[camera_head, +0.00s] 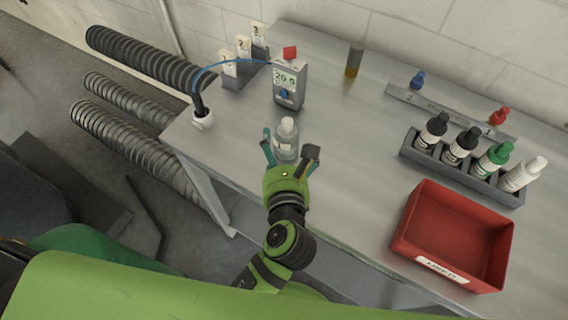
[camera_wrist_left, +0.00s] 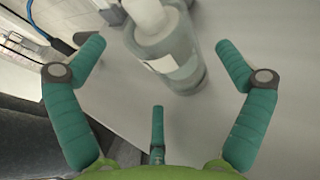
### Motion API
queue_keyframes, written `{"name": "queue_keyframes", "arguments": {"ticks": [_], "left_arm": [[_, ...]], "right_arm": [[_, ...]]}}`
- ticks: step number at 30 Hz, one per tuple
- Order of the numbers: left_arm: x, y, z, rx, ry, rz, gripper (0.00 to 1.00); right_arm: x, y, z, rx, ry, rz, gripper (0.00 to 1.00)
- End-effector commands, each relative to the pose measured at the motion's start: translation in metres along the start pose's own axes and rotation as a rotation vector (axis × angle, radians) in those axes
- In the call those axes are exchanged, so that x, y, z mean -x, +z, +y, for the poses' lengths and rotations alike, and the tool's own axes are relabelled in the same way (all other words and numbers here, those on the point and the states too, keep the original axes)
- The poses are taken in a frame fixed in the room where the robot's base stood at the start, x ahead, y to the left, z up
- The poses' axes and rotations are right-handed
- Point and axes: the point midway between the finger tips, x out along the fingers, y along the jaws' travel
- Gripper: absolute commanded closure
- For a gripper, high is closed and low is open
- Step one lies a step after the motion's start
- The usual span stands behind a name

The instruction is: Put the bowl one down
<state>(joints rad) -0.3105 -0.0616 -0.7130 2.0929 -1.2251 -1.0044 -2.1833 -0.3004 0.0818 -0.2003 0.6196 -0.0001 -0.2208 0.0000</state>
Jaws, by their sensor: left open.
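No bowl shows in either view. A clear bottle or jar with a white cap (camera_head: 286,128) stands on the grey bench (camera_head: 345,190), near its front left; it also shows at the top of the left wrist view (camera_wrist_left: 180,60). My left gripper (camera_head: 288,150) is open, its fingers spread on the near side of the bottle. In the left wrist view the teal fingers (camera_wrist_left: 160,48) have a gap between them, and the bottle is at or just beyond the tips. I see nothing held. My right gripper is in neither view.
A meter (camera_head: 288,84) with a display stands behind the bottle. A white-collared probe (camera_head: 203,119) is at left. A rack (camera_head: 410,152) of dropper bottles and a red tray (camera_head: 408,225) are at right. The bench middle is clear.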

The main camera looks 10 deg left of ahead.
Motion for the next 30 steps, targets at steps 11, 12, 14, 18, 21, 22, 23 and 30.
{"name": "queue_keyframes", "arguments": {"ticks": [11,12,14,18,21,22,23,30], "left_arm": [[0.071,0.002,0.000,-0.002,0.000,0.002,0.00],[0.074,0.002,0.000,-0.001,0.000,0.002,0.00],[0.077,0.001,0.000,0.001,0.000,0.001,0.00],[0.080,0.001,0.000,0.000,0.001,-0.001,0.00],[0.080,0.000,0.000,0.000,0.001,-0.001,0.00],[0.080,0.000,0.000,0.000,0.001,-0.001,0.00],[0.080,0.000,0.000,0.000,0.001,-0.001,0.00],[0.080,0.001,0.000,0.001,0.000,-0.001,0.00]], "right_arm": [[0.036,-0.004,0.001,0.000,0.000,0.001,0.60],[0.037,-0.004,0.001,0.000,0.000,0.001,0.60],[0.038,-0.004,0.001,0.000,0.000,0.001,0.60],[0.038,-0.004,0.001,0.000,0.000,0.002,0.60],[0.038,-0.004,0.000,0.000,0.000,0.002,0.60],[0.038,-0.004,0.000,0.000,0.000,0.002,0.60],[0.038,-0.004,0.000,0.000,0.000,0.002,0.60],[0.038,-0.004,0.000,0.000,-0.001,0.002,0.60]]}}
